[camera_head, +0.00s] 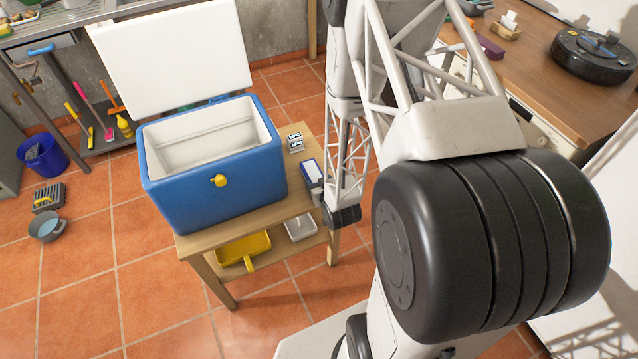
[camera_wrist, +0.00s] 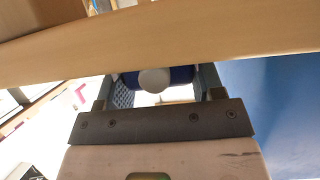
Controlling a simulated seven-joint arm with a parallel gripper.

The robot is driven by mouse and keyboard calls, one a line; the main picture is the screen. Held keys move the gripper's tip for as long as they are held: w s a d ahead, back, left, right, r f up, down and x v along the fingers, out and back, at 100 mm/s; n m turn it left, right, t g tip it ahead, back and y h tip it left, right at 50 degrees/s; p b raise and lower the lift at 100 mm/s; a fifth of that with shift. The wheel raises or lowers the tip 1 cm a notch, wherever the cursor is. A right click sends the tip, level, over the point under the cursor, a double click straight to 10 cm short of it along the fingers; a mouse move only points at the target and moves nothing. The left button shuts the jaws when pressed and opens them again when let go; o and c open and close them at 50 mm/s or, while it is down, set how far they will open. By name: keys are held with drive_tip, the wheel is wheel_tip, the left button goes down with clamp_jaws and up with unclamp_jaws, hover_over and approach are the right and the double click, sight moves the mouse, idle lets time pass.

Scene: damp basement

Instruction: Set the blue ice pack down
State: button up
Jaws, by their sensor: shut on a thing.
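The blue ice pack (camera_head: 310,172), with a white face, is at the right edge of the small wooden table, beside the blue cooler (camera_head: 215,190). In the wrist view my gripper (camera_wrist: 160,92) is shut on the blue ice pack (camera_wrist: 184,75), which shows a white round cap between the fingers. A wooden board crosses just beyond and hides part of the pack. I cannot tell whether the pack touches the tabletop.
The cooler's white lid (camera_head: 172,55) stands open and its inside looks empty. Small white-and-dark boxes (camera_head: 295,142) stand on the table (camera_head: 285,212) behind the pack. A yellow tray (camera_head: 243,247) and a white tray (camera_head: 300,228) lie on the shelf below.

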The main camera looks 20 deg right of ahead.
drive_tip(key=shift+f, duration=0.1)
drive_tip(key=o, duration=1.1)
drive_tip(key=shift+c, duration=0.2)
drive_tip(key=shift+f, duration=0.1)
drive_tip(key=v, duration=0.7)
drive_tip(key=shift+s+r, duration=0.25)
drive_tip(key=shift+s, duration=0.1)
drive_tip(key=shift+d, duration=0.1)
